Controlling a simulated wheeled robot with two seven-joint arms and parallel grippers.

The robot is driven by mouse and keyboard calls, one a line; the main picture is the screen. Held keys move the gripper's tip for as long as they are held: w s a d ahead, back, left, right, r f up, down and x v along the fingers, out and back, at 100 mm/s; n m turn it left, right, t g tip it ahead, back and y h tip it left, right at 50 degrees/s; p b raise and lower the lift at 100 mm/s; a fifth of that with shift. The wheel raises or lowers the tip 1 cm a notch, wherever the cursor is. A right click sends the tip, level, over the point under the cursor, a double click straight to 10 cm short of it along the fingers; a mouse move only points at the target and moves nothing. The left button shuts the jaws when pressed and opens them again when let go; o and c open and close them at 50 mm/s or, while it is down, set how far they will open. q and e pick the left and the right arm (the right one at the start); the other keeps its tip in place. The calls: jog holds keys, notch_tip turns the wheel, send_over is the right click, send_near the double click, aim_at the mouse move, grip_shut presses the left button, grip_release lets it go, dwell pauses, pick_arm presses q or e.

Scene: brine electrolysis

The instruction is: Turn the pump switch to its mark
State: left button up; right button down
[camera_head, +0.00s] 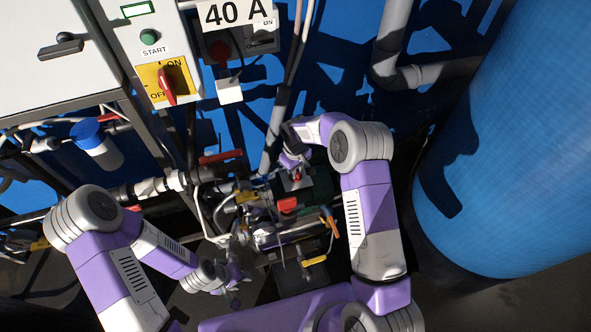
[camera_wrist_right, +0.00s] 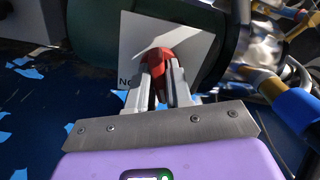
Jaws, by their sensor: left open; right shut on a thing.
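A red switch handle (camera_wrist_right: 158,66) stands on a white plate (camera_wrist_right: 190,50) on a dark cylindrical body in the right wrist view. My right gripper (camera_wrist_right: 160,88) is shut on this red handle, with one finger on each side. The plate's lettering is mostly hidden, with only "No" showing. In the head view my right gripper (camera_head: 297,165) points down at the pump equipment, and the red handle shows small below it. My left gripper (camera_head: 236,281) is open and empty, low in front of the piping. No mark for the switch can be made out.
A box with a green START button (camera_head: 149,37) and a red handle on a yellow ON/OFF plate (camera_head: 152,83) is at upper left. Pipes and red-handled valves (camera_head: 221,156) crowd the middle. A large blue tank (camera_head: 520,150) fills the right side.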

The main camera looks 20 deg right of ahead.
jog(key=n, duration=0.4)
dwell(0.6)
jog(key=c, duration=1.1)
grip_release()
notch_tip(320, 180, up, 8)
jog(key=shift+f+p, duration=0.15)
jog(key=shift+p, duration=1)
